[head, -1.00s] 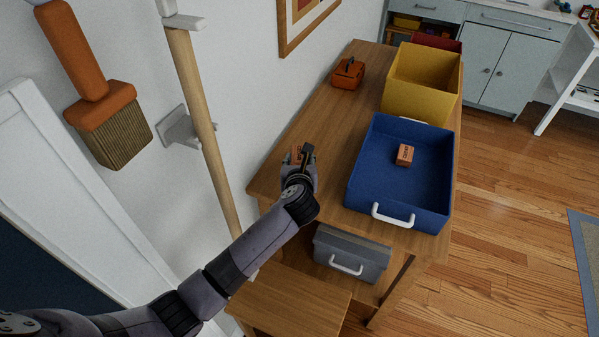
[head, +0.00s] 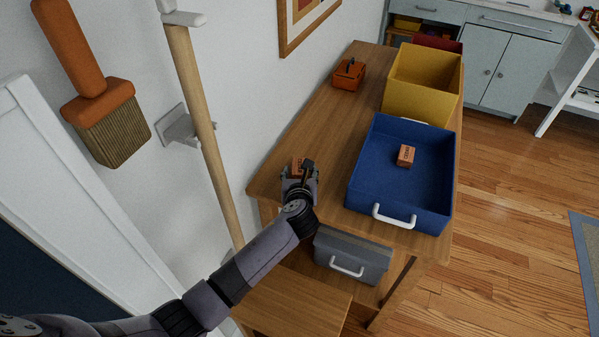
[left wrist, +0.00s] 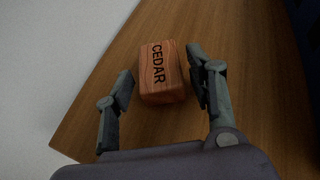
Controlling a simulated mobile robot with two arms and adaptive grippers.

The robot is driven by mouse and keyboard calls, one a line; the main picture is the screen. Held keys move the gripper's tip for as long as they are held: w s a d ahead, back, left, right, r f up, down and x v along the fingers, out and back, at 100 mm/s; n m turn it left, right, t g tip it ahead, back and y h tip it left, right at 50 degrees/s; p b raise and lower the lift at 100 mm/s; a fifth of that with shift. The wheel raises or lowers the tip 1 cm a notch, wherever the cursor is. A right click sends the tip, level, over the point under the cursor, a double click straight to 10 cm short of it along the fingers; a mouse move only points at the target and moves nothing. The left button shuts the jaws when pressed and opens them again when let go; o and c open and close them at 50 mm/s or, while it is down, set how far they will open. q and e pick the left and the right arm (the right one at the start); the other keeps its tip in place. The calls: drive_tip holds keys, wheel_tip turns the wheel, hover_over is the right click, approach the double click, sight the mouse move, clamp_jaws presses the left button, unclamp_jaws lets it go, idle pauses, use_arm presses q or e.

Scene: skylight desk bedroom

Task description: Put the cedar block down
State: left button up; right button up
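The cedar block (left wrist: 161,72), a reddish-brown wooden block marked CEDAR, lies on the wooden table (left wrist: 104,72) in the left wrist view. My left gripper (left wrist: 163,80) is open, with one finger on each side of the block. Gaps show between the fingers and the block, with the right finger nearer. In the head view my left gripper (head: 300,172) is low over the table's near left part, and the block (head: 298,166) is partly hidden by it. My right gripper is not in view.
A blue tray (head: 366,165) right of the gripper holds a similar small block (head: 406,155). A yellow bin (head: 412,100) and an orange box (head: 348,74) stand farther back. A grey box (head: 350,258) sits below the tabletop. Bare tabletop lies beyond the gripper.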

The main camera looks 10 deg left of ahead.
use_arm(q)
drive_tip(key=shift+o, duration=0.3)
drive_tip(key=v, duration=1.2)
drive_tip(key=shift+p, duration=0.4)
